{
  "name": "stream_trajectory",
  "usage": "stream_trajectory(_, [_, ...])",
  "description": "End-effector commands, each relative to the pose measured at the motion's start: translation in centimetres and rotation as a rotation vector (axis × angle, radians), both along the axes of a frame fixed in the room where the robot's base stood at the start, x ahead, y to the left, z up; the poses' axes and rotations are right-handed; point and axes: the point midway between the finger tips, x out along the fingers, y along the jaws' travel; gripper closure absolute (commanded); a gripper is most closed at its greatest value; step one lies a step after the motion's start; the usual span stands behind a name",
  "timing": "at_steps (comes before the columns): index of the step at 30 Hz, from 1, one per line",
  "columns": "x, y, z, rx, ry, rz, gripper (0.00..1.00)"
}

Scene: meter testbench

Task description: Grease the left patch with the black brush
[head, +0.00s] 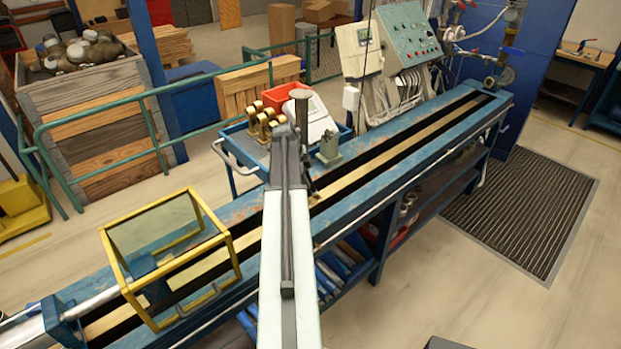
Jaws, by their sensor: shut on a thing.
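My arm reaches up the middle of the head view and bends down at its far end over the long blue bench (420,160). I cannot make out the left patch; part of the bench is hidden behind my arm.
A yellow-framed clear guard (170,255) stands over the bench's left part. Open floor lies at the right front, beside a dark mat (520,210).

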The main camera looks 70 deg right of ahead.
Motion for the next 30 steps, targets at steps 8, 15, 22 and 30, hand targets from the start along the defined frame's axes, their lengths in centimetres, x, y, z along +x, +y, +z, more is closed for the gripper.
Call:
stream_trajectory(8, [0.6, 1.2, 0.0, 0.000, 0.000, 0.000, 1.00])
stream_trajectory(15, [1.3, 2.6, -0.1, 0.001, 0.000, 0.001, 1.00])
stream_trajectory(22, [2.3, 4.6, -0.2, 0.002, 0.000, 0.001, 1.00])
stream_trajectory(30, [2.6, 5.1, -0.2, 0.004, -0.001, 0.000, 1.00])
